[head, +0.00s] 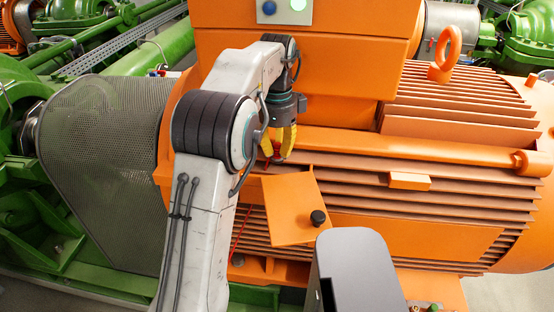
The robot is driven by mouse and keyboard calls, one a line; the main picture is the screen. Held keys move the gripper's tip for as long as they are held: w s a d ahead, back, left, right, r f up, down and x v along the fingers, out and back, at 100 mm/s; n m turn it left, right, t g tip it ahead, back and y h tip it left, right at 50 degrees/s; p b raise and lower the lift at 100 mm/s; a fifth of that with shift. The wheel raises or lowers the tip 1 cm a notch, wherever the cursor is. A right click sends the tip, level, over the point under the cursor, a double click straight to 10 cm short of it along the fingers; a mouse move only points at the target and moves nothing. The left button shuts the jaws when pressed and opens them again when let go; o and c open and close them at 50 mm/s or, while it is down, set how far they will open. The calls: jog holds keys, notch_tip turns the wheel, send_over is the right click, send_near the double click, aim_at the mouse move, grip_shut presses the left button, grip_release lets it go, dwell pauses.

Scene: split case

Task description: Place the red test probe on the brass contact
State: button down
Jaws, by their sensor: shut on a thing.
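My gripper (280,155) has yellow fingers and points down at the side of the orange motor, just above a tilted orange cover plate. It is shut on the red test probe (270,160), of which only a small red part shows beside the fingertips. A thin red lead (240,236) shows lower down, left of the plate. I cannot make out the brass contact; the fingers, the arm or the plate may hide it. I cannot tell whether the probe tip touches anything.
The orange cover plate (288,200) with a black knob (318,217) sticks out below my gripper. The finned orange motor (430,215) fills the right. A mesh guard (95,165) and green pump parts (45,215) stand at the left. An orange box (330,55) rises behind.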

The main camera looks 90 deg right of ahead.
aim_at(277, 156)
jog(key=shift+f, duration=2)
jog(key=shift+f, duration=0.2)
jog(key=c, duration=1.2)
grip_release()
jog(key=shift+r, duration=0.1)
notch_tip(277, 156, up, 12)
jog(key=shift+a+r+p, duration=0.1)
jog(key=shift+p, duration=0.95)
jog(key=shift+w, duration=0.1)
